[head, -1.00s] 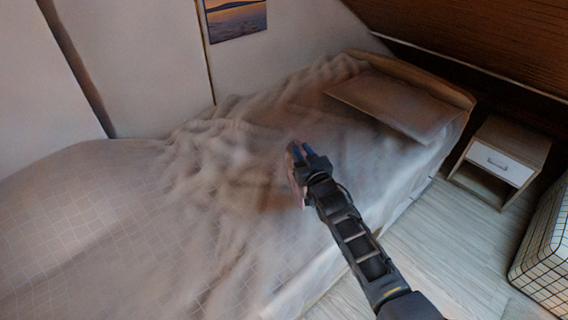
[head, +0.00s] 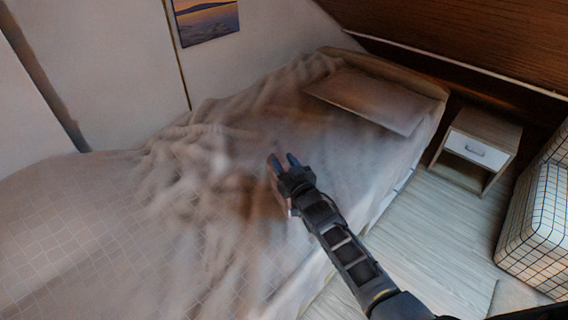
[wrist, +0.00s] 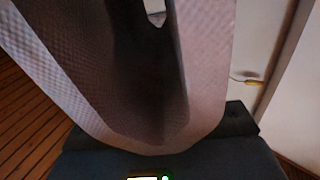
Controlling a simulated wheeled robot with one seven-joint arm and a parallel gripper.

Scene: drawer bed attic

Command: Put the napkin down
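My gripper (head: 284,161) is over the middle of the bed, and its two blue-tipped fingers stand apart with a gap between them. The napkin (wrist: 205,75) is a pinkish-grey, finely textured cloth. It hangs in a U-shaped fold very close to the wrist camera and fills much of that view. In the head view only a small pinkish part of the napkin (head: 290,209) shows beside and under the gripper body; the rest is hidden. The fingers do not show clearly in the wrist view.
The bed cover (head: 90,220) is broad, rumpled near the gripper and flatter at the left. A pillow (head: 370,98) lies at the far end. A nightstand (head: 480,150) stands right of the bed, with a checked seat (head: 545,205) at the right edge. Floor (head: 440,240) shows between them.

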